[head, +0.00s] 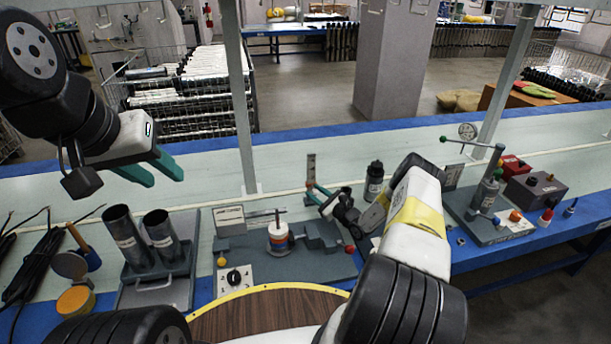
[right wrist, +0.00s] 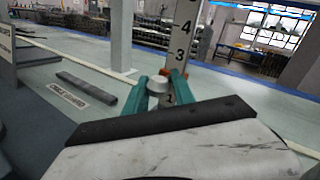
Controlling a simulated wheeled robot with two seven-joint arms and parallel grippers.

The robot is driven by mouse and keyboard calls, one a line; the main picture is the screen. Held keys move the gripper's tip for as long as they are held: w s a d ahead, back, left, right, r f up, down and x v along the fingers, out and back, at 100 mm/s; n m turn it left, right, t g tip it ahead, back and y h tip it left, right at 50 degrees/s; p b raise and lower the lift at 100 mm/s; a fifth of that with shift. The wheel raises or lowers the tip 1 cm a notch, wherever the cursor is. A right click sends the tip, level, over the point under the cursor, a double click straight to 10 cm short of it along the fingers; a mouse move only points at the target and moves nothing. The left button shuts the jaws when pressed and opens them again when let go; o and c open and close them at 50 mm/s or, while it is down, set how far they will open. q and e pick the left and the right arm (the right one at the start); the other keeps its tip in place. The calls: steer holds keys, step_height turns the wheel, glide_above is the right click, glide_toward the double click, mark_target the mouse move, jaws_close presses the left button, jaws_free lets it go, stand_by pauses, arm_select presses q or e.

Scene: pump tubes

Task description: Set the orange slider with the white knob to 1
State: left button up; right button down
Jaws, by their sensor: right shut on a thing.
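The upright scale (head: 311,165) stands at the back of the grey board in the head view. In the right wrist view the scale (right wrist: 184,30) shows 4 and 3 above my fingers and a 1 below the knob. The white knob (right wrist: 158,85) is between the green fingertips of my right gripper (right wrist: 163,88), which is shut on it. A little of the orange slider (right wrist: 166,72) shows behind the knob, below the 3; its exact reading is hidden. In the head view my right gripper (head: 318,193) is at the scale. My left gripper (head: 150,170) is open and empty, above the table at left.
Two grey tubes (head: 160,232) stand in a holder at left. A stacked ring post (head: 278,238) is on the middle board. A dark bottle (head: 374,181) stands behind my right arm. A lever device (head: 488,190) is at right. The pale table behind the scale is clear.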

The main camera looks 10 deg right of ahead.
steer(key=shift+s+a+f, duration=0.1)
steer(key=shift+a+f, duration=0.3)
steer(key=shift+f, duration=0.4)
steer(key=c, duration=1.1)
jaws_free()
steer(key=shift+c, duration=0.2)
steer(key=shift+d+r, duration=0.1)
steer(key=shift+d, duration=0.1)
steer(key=shift+s+d, duration=0.15)
steer(key=shift+v, duration=3.6)
